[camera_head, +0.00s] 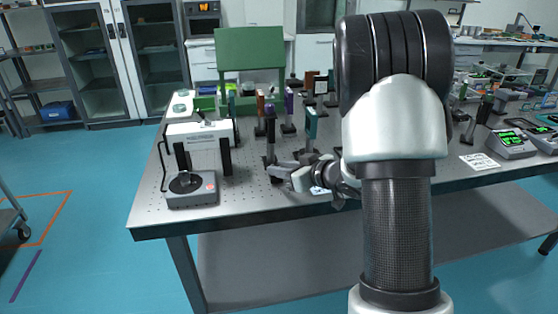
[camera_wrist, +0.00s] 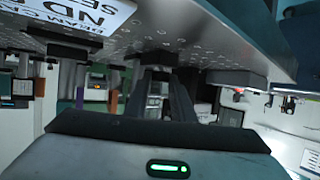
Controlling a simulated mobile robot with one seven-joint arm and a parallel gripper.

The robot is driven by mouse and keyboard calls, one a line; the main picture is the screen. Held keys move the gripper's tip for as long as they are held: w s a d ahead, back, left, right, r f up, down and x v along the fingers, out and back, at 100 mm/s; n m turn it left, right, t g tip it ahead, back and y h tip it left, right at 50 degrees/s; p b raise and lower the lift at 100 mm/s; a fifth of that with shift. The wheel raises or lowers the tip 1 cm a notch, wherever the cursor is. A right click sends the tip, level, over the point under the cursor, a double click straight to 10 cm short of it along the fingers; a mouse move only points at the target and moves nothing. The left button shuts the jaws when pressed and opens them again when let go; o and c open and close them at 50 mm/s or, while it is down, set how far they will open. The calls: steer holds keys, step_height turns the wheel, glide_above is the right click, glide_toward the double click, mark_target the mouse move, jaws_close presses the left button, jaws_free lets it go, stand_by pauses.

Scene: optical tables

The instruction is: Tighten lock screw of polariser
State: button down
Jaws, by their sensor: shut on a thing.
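In the head view my gripper (camera_head: 272,172) is low over the table's front part, at the foot of a dark upright optic mount (camera_head: 270,138), which I take to be the polariser. The lock screw is too small to make out there. In the wrist view, which is upside down, the two dark fingers of my gripper (camera_wrist: 164,92) are close together and reach towards a dark mount's base (camera_wrist: 155,58). The gripper is shut on a small part at the mount. The fingers hide that part, and I cannot see how the screw sits.
The perforated optical table (camera_head: 250,195) bears several other mounts close by, including a teal one (camera_head: 311,124) and a purple one (camera_head: 289,105). A grey device with a round dark top (camera_head: 190,186) stands at the left. A printed label (camera_wrist: 85,14) lies near the gripper in the wrist view.

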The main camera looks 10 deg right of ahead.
steer(key=n+g+y+p, duration=0.1)
steer(key=p, duration=0.1)
steer(key=n+g+y+p, duration=0.1)
steer(key=n+p, duration=0.1)
steer(key=n+g+y+p, duration=0.1)
steer(key=y+p, duration=0.1)
steer(key=shift+w+d+r+n+g, duration=0.25)
steer(key=shift+w+d+n+g, duration=0.05)
steer(key=shift+w+d+g, duration=0.1)
steer(key=n+g, duration=0.1)
steer(key=n+g+y+p, duration=0.2)
steer(key=n+g, duration=0.1)
steer(key=shift+w+f, duration=0.25)
steer(key=shift+n+g, duration=0.3)
steer(key=shift+g, duration=0.2)
steer(key=c, duration=1.5)
jaws_free()
steer(key=p+v, duration=0.1)
steer(key=v, duration=1.6)
steer(key=shift+s+d+f, duration=0.1)
steer(key=shift+d, duration=0.15)
